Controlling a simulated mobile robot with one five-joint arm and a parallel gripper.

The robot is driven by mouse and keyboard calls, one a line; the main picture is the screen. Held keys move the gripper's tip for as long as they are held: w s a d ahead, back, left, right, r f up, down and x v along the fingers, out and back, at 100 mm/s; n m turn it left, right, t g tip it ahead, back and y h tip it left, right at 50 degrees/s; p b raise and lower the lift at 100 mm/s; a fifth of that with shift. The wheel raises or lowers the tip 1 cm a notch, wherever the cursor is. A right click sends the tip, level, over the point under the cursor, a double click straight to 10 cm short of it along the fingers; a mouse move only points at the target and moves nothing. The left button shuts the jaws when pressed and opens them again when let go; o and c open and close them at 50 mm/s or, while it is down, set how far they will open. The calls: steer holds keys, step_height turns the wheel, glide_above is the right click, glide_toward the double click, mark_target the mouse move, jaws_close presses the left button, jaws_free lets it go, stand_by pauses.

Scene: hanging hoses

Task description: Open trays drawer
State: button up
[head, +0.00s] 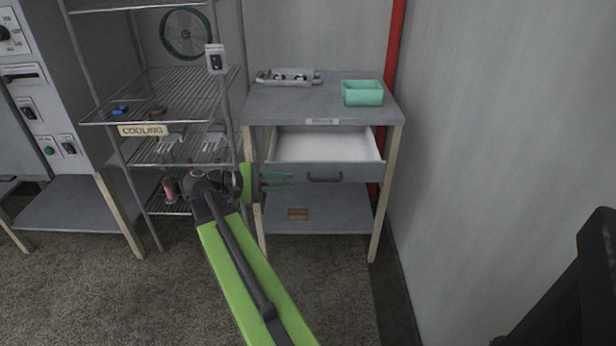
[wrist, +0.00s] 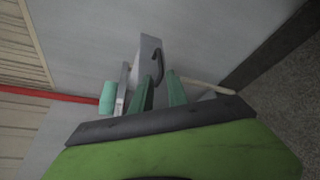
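The drawer (head: 326,147) under the grey table top stands pulled out, and its white, empty-looking inside shows in the head view. Its grey front carries a dark bar handle (head: 325,178). My gripper (head: 278,181) has two green fingers spread apart with nothing between them. It is left of the handle and apart from it, by the left part of the drawer front. In the wrist view, my gripper (wrist: 161,80) points toward the drawer front (wrist: 148,55), with the handle (wrist: 160,65) close beyond the fingertips.
A teal bin (head: 362,93) and a grey metal holder (head: 289,77) sit on the table top (head: 320,103). A wire rack labelled COOLING (head: 165,115) stands at left. A red pipe (head: 394,45) and wall are at right.

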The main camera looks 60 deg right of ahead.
steer(key=shift+p+v, duration=0.3)
steer(key=shift+v, duration=1.9)
steer(key=w+a+f+n+t+y, duration=0.1)
steer(key=w+a+f+t+y, duration=0.4)
steer(key=a, duration=0.8)
steer(key=w+a+f+t+y, duration=0.1)
steer(key=w+a+f+y, duration=0.1)
steer(key=a+f, duration=0.8)
steer(key=w+a+f+n+t+y, duration=0.1)
steer(key=w+a+f+t+y, duration=0.25)
steer(key=a, duration=1.25)
step_height(320, 180, up, 22)
steer(key=a+m+y+p, duration=0.1)
steer(key=p, duration=2.1)
steer(key=shift+w+a+y, duration=0.3)
steer(key=shift+w+y, duration=0.05)
steer(key=shift+w, duration=0.05)
